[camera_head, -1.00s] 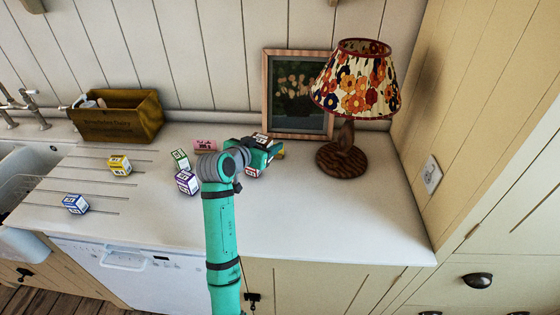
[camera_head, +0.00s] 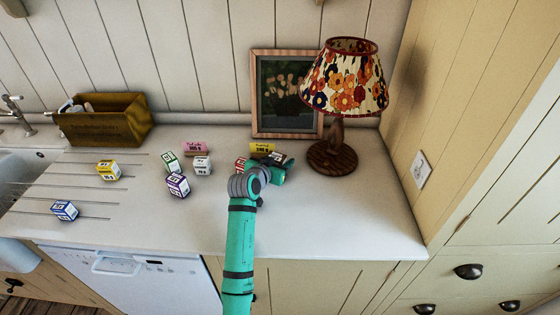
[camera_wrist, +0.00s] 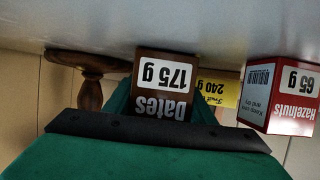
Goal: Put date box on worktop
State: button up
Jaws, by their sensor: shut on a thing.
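The date box is brown with a white "175 g" label and "Dates" lettering. It shows upside down in the wrist view (camera_wrist: 163,85), between the fingers of my gripper (camera_wrist: 160,108). In the head view the date box (camera_head: 279,158) is a small dark box, partly hidden by my gripper (camera_head: 281,166), in front of the framed picture and left of the lamp foot. My gripper is shut on it. The white worktop (camera_head: 335,222) lies under it. The box is at or very near the surface; I cannot tell whether it touches.
A red hazelnuts box (camera_wrist: 282,97) and a yellow box (camera_head: 262,148) are close to the date box. The flowered lamp (camera_head: 345,80) stands right of it, the picture (camera_head: 287,95) behind. Several small boxes and a wooden crate (camera_head: 104,122) are leftward. The right front worktop is clear.

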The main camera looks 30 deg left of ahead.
jog(key=o, duration=1.2)
jog(key=shift+f, duration=0.1)
jog(key=v, duration=1.2)
jog(key=shift+w, duration=0.1)
jog(key=shift+a, duration=0.2)
jog(key=shift+d, duration=0.2)
